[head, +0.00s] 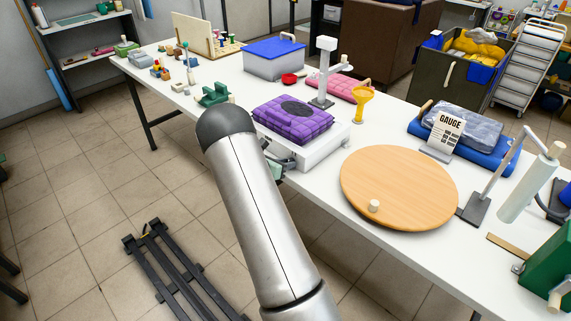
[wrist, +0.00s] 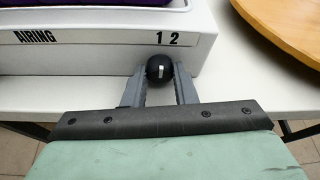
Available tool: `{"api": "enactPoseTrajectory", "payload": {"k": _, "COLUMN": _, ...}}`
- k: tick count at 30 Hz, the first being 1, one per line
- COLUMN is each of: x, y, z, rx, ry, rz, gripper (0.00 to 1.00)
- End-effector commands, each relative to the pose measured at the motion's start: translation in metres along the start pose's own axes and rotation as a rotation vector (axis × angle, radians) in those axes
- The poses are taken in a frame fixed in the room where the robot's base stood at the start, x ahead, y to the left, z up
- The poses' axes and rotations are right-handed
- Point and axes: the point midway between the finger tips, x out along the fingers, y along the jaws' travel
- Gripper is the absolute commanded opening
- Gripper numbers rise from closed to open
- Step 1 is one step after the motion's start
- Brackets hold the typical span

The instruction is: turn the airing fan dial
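The airing fan dial (wrist: 160,68) is a round black knob with a short white mark, on the front of a white unit (wrist: 60,62) lettered "AIRING", below the numerals 1 and 2. The mark faces upward, nearest the 1. My gripper (wrist: 160,78) has one finger on each side of the dial, and both fingertips seem to touch it. In the head view, the white unit (head: 322,150) carries a folded purple comforter (head: 292,118) with a dark oval on top. My arm hides the dial there and most of the gripper.
A round wooden board (head: 400,185) with a small peg lies close to the right of the unit. A green clamp-like object (head: 213,95) sits to its left. A yellow funnel stand (head: 362,103) and a grey post (head: 323,75) stand behind it.

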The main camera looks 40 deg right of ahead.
Motion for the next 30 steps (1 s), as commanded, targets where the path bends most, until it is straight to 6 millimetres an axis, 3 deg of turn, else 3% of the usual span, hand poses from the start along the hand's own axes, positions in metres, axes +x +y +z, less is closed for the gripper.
{"api": "enactPoseTrajectory", "payload": {"k": 11, "x": 0.002, "y": 0.0, "z": -0.006, "rx": 0.079, "ry": 0.0, "rz": 0.033, "gripper": 0.02}}
{"api": "enactPoseTrajectory", "payload": {"k": 30, "x": 0.005, "y": -0.004, "z": -0.014, "rx": 0.568, "ry": -0.001, "rz": 0.235, "gripper": 0.02}}
